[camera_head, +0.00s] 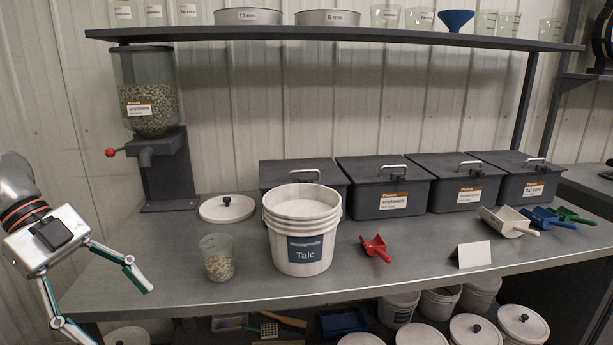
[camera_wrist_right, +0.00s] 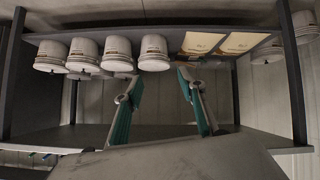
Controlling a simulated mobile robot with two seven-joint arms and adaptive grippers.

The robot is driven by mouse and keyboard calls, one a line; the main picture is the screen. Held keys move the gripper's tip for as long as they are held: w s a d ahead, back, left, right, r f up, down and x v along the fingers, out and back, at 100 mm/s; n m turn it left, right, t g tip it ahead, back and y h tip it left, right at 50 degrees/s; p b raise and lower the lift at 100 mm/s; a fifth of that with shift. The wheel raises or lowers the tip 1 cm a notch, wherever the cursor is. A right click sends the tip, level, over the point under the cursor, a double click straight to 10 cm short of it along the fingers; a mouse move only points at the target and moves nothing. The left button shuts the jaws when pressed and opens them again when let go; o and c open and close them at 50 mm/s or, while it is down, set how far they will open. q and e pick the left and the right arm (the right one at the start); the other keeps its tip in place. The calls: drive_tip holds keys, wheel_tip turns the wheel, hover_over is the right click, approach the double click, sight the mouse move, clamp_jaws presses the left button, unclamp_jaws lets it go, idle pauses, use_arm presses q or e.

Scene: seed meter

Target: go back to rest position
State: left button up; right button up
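My left gripper (camera_head: 122,314) is at the left of the head view, in front of the bench's left end. Its two fingers are spread wide and nothing is between them. My right gripper (camera_wrist_right: 160,80) shows in the right wrist view with its fingers apart and empty. It faces a shelf unit and touches nothing that I can see. My right arm is not in the head view.
The workbench (camera_head: 370,268) holds a seed dispenser (camera_head: 150,105), a beaker of seeds (camera_head: 218,258), a Talc bucket (camera_head: 301,230), a red scoop (camera_head: 375,248) and lidded bins (camera_head: 387,190). White buckets (camera_wrist_right: 154,52) stand on the shelf in the wrist view.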

use_arm(q)
drive_tip(key=w+a+f+n+t+h+p, duration=0.1)
drive_tip(key=a+f+n+t+p, duration=0.1)
drive_tip(key=f+n+t, duration=0.65)
drive_tip(key=a+f+n+t+p, duration=0.15)
drive_tip(key=f+t, duration=0.35)
drive_tip(key=f, duration=0.8)
drive_tip(key=s+d+f+n+g+y+p, duration=0.1)
drive_tip(key=s+d+f+n+y, duration=0.2)
drive_tip(key=s+d+f, duration=0.3)
drive_tip(key=s+d+f+n+g+y+p, duration=0.1)
drive_tip(key=s+d+f+n+y, duration=0.2)
drive_tip(key=s+d+f, duration=0.4)
drive_tip(key=d+f+n, duration=0.1)
drive_tip(key=d+f, duration=0.2)
drive_tip(key=f, duration=0.1)
drive_tip(key=shift+d+p, duration=0.3)
drive_tip(key=shift+d, duration=0.05)
use_arm(e)
drive_tip(key=r, duration=0.1)
drive_tip(key=a+r, duration=0.1)
drive_tip(key=r, duration=0.2)
drive_tip(key=shift+s+a, duration=0.15)
drive_tip(key=shift+s, duration=0.2)
drive_tip(key=shift+w+r, duration=0.15)
drive_tip(key=shift+r, duration=0.2)
